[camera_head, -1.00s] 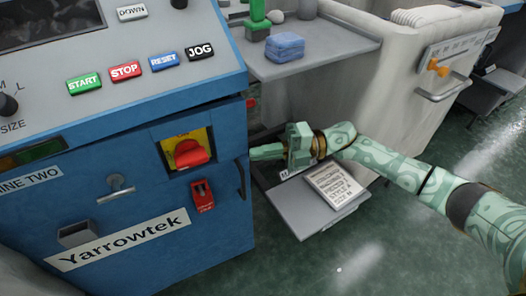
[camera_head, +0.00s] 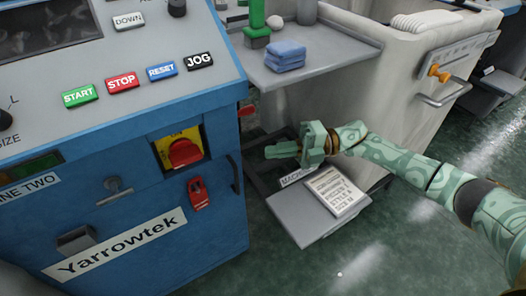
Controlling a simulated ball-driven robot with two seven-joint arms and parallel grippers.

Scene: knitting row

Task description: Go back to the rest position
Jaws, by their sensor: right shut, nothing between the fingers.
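My right gripper (camera_head: 272,152) is pale green and shut, with nothing in it. It points left, beside the right side of the blue Yarrowtek machine (camera_head: 150,225), with a gap between its tips and the machine. The arm comes in from the right edge. A red rotary switch (camera_head: 184,153) on a yellow plate (camera_head: 164,151) sits on the machine's front. Below it is a red lock-like piece (camera_head: 198,194). My left gripper is not in view.
A low grey shelf (camera_head: 300,228) with a printed card (camera_head: 336,192) lies under my right gripper. A grey side table (camera_head: 345,46) holds folded blue cloth (camera_head: 286,56). A pale bin (camera_head: 400,85) stands behind the arm. Green floor is clear in front.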

